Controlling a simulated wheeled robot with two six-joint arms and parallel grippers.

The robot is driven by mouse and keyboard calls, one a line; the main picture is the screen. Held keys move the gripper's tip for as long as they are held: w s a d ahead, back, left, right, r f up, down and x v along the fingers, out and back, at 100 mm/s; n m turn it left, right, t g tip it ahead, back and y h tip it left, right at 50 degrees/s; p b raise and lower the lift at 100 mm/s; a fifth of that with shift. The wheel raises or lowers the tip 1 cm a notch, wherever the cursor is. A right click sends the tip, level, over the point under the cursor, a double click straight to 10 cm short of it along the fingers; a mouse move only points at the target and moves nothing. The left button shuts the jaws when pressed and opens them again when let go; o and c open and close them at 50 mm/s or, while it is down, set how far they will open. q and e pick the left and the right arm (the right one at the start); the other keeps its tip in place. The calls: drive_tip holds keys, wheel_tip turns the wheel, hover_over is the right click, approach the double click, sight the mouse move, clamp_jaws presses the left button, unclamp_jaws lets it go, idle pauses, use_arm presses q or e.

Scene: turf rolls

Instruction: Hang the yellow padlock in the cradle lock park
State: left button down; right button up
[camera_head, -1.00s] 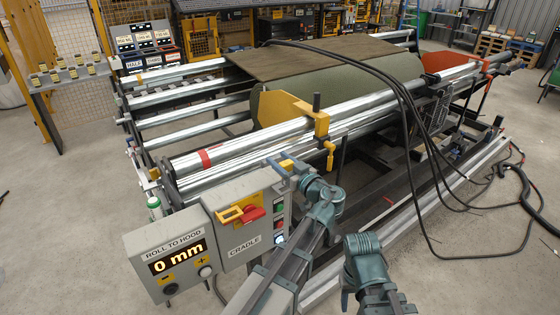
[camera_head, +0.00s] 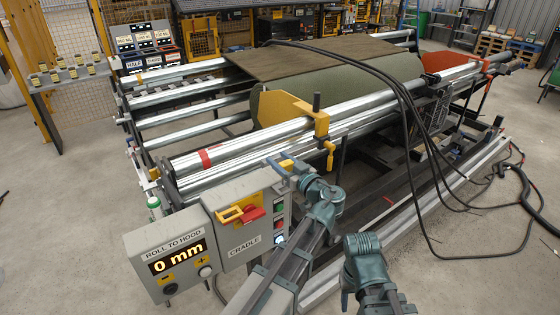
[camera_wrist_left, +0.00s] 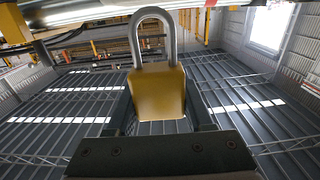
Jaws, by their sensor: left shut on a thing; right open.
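The yellow padlock (camera_wrist_left: 158,92) is large in the left wrist view, upright with its grey shackle on top. In the head view it is a small yellow patch (camera_head: 287,164). My left gripper (camera_head: 282,169) is shut on the padlock's body, above the top right of the grey CRADLE box (camera_head: 243,247). The box carries a red handle (camera_head: 251,213) with a yellow bracket (camera_head: 230,214) and several buttons. I cannot make out the lock park for certain. My right gripper (camera_head: 346,300) is open, low in the head view, partly hidden by its wrist, and away from the box.
The ROLL TO HOOD display box (camera_head: 172,252), reading 0 mm, adjoins the CRADLE box on the left. Steel rollers (camera_head: 240,148) and a yellow clamp plate (camera_head: 282,108) lie behind my left gripper. Black cables (camera_head: 408,130) hang over the machine at the right.

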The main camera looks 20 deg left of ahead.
sight(280, 183)
use_arm(q)
drive_tip(key=shift+f+b, duration=2.55)
use_arm(e)
drive_tip(key=shift+f, duration=2.6)
use_arm(q)
drive_tip(key=shift+c, duration=1)
unclamp_jaws()
use_arm(e)
drive_tip(key=shift+r, duration=0.1)
